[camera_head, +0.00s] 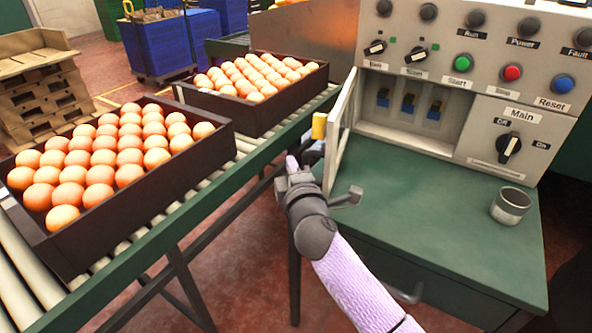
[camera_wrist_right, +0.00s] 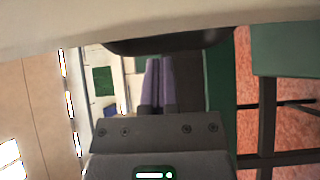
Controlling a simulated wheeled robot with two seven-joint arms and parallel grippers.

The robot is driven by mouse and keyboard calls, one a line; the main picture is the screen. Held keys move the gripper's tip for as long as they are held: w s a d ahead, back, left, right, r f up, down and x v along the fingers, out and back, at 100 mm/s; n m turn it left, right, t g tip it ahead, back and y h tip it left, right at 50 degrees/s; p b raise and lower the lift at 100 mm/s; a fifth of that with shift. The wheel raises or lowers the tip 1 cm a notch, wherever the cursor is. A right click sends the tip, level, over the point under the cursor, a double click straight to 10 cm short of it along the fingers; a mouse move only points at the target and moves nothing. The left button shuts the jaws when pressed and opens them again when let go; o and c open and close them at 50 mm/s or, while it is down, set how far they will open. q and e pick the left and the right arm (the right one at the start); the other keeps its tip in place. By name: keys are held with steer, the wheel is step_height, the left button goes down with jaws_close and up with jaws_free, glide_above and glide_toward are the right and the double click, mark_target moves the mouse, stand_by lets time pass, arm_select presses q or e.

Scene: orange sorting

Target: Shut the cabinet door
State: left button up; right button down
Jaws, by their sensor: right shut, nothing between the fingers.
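The cabinet door (camera_head: 341,135) is a small pale framed panel that stands open at the left edge of the switch recess (camera_head: 405,112), swung out toward me. A yellow piece (camera_head: 319,126) sits on its outer side. My right gripper (camera_head: 292,163) is just left of and below the door, outside it over the gap beside the conveyor. I cannot tell whether it touches the door. Its purple fingers (camera_wrist_right: 157,85) show closed together and empty in the right wrist view. My left gripper is not in view.
The control panel (camera_head: 480,90) has buttons, knobs and a main switch. A grey cup (camera_head: 510,205) stands on the green cabinet top (camera_head: 430,215). On the left, a roller conveyor (camera_head: 245,145) carries two dark crates (camera_head: 215,157) (camera_head: 265,120) full of oranges. Blue bins (camera_head: 155,45) stand behind.

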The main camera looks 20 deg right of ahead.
steer(key=shift+s+d, duration=0.2)
steer(key=shift+d, duration=0.15)
